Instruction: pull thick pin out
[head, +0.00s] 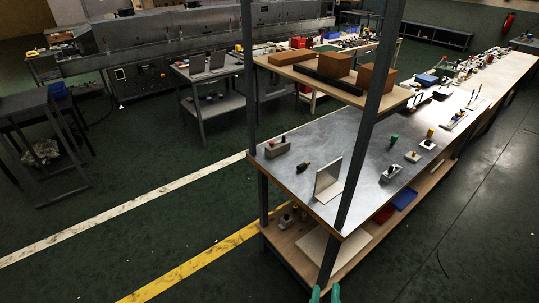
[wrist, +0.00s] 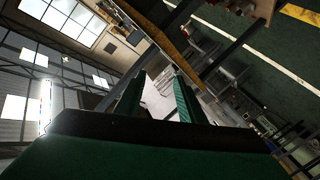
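Several small blocks with pins or knobs stand on the grey metal-topped workbench (head: 300,188) in the head view. They include a grey block (head: 277,148) at the left and a grey block with a dark-topped pin (head: 391,173) near the right edge. A small plate with a yellow knob (head: 413,156) and a plate with a yellow-topped pin (head: 428,143) stand farther back. I cannot tell which pin is the thick one. My gripper (head: 325,294) shows as green fingertips at the bottom, apart from these pieces. In the wrist view my gripper (wrist: 158,98) is open, with nothing clear between its fingers.
Dark uprights (head: 360,140) carry a shelf (head: 320,80) with brown blocks above the bench. A light upright panel (head: 328,180) stands on the bench's near side. A lower shelf (head: 290,240) holds blue and red trays.

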